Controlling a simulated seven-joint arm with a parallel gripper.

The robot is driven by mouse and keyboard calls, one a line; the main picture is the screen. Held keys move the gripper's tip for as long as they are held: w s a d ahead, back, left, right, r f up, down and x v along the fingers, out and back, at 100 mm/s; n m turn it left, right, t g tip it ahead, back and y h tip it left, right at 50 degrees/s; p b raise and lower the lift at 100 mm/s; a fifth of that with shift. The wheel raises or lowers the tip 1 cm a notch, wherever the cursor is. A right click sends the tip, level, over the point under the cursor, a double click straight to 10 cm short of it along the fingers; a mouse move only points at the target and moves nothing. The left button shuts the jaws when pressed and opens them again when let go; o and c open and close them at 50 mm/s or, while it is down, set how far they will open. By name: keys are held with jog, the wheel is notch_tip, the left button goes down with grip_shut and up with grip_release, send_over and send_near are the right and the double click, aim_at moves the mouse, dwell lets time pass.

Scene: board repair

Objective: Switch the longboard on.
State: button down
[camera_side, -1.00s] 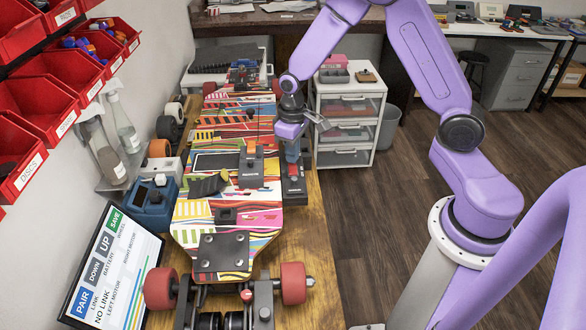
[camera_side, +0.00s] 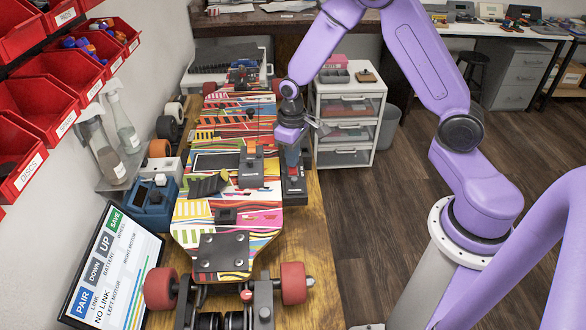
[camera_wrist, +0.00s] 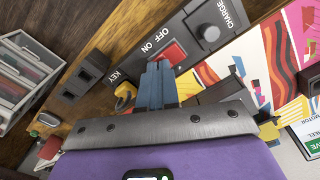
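The longboard (camera_side: 240,215) lies on the wooden bench, its deck covered in coloured patterns. A dark control panel (camera_side: 294,187) sits along its right edge. In the wrist view, the panel carries a red rocker switch (camera_wrist: 172,53) by the labels OFF and ON, a round CHARGE knob or port (camera_wrist: 209,33) and a yellow key (camera_wrist: 125,93) by KEY. My gripper (camera_side: 292,162) points down over the panel. In the wrist view its blue fingers (camera_wrist: 155,68) are together, empty, with their tips right by the red switch. I cannot tell whether they touch it. The switch's position is unclear.
A monitor (camera_side: 110,270) at the left shows PAIR, DOWN, UP, SAVE and NO LINK. A blue device (camera_side: 152,203) stands left of the board. A drawer cart (camera_side: 348,115) is behind my gripper. Red bins (camera_side: 45,115) hang on the wall. The floor at the right is open.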

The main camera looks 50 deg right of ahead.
jog(key=shift+r, duration=3.45)
jog(key=s+a+r+n, duration=0.3)
jog(key=s, duration=0.4)
jog(key=s+a+r+n, duration=0.2)
jog(key=s+a+r, duration=0.15)
jog(key=s, duration=0.45)
jog(key=s+d+r+n, duration=0.2)
jog(key=s+n, duration=0.2)
jog(key=s, duration=0.9)
jog(key=shift+n, duration=0.3)
